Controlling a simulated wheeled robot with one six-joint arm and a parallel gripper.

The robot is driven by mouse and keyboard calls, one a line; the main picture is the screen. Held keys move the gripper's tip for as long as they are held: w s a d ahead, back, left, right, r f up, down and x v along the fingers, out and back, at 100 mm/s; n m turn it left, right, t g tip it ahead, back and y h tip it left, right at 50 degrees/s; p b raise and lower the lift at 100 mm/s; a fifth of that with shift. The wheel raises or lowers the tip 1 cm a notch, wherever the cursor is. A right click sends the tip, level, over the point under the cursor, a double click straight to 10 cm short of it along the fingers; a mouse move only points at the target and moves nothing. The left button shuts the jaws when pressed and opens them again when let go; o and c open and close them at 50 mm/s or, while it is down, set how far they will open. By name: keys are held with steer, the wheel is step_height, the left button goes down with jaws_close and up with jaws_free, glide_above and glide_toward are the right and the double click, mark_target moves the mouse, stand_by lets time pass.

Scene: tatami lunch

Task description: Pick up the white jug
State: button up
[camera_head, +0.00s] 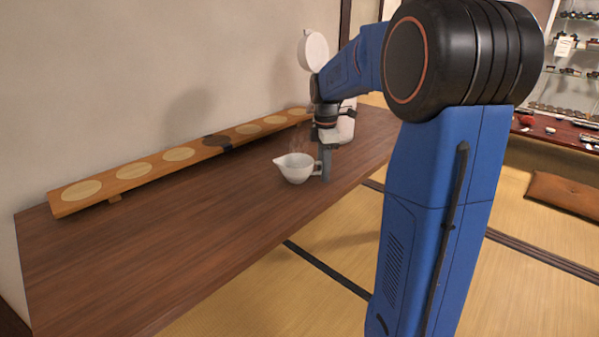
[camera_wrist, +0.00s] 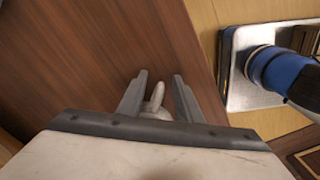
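The white jug (camera_head: 294,168) stands upright on the dark brown table, with its spout to the left and its handle side toward my gripper in the head view. My gripper (camera_head: 326,172) points down at the jug's right side. In the wrist view my gripper (camera_wrist: 160,82) is open, with one finger on each side of the jug's pale handle (camera_wrist: 157,93). Gaps show between the handle and both fingers. Most of the jug's body is hidden behind my gripper in that view.
The brown table (camera_head: 190,240) is clear in front and to the left of the jug. A long wooden board (camera_head: 150,172) with several round pale inlays lies along the wall. Tatami flooring (camera_head: 270,305) lies beyond the table's front edge. A brown cushion (camera_head: 565,193) is far right.

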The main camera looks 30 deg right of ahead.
jaws_close()
steer(key=shift+r, duration=0.15)
stand_by(0.4)
steer(key=shift+r, duration=4.8)
